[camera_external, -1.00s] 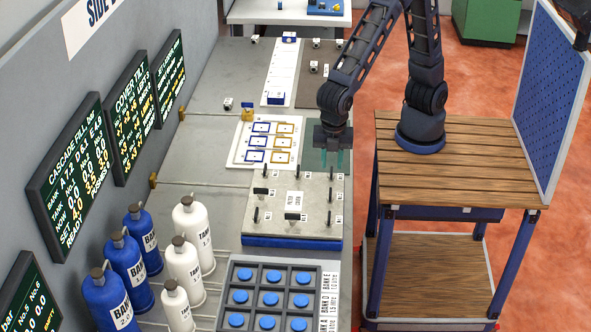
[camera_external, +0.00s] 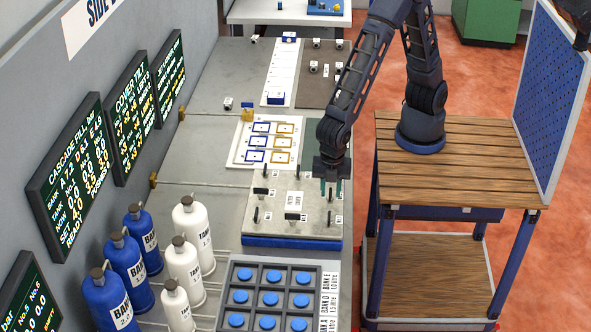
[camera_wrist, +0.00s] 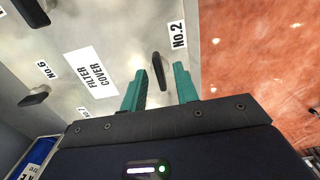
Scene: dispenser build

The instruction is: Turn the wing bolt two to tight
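The wing bolt two (camera_wrist: 158,62) is a dark upright wing on the grey filter cover (camera_wrist: 115,25), beside its "No.2" label (camera_wrist: 178,30) in the wrist view. My gripper (camera_wrist: 161,70) has two teal fingers spread apart. In that view the bolt appears between the fingertips, with a gap on either side. Whether the fingers are down around it or still above it, I cannot tell.
Other wing bolts stand on the cover, such as No.6 (camera_wrist: 35,97) and one at the near right (camera_external: 328,218). A "Filter Cover" label (camera_wrist: 92,72) marks its middle. A tray with blue round caps (camera_external: 228,300) lies nearer. White and blue tanks stand at left.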

